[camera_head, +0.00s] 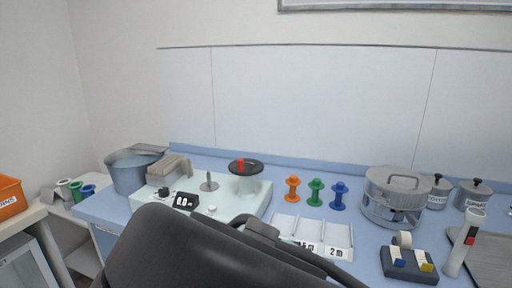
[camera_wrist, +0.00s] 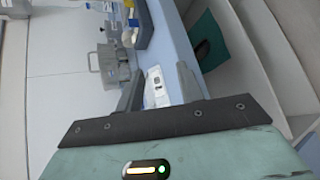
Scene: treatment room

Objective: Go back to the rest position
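My gripper (camera_wrist: 158,82) shows in the wrist view with its two dark fingers spread apart, and I see nothing gripped between them. Beyond the gap lies a white labelled thing (camera_wrist: 156,84), perhaps the end of the compartment tray, on the blue counter. In the head view my dark arm crosses the bottom middle, in front of the counter (camera_head: 365,262). The fingers cannot be made out clearly there. The white compartment tray (camera_head: 318,232), with a "2 m" label, stands just right of the arm and is partly hidden by it.
A white machine (camera_head: 258,200) with a black disc, a grey basin (camera_head: 130,175), orange (camera_head: 292,190), green (camera_head: 315,192) and blue (camera_head: 339,195) spools, and a steel pot (camera_head: 395,198) stand on the counter. A tape holder (camera_head: 408,268) is at front right. An orange bin (camera_head: 10,198) is far left.

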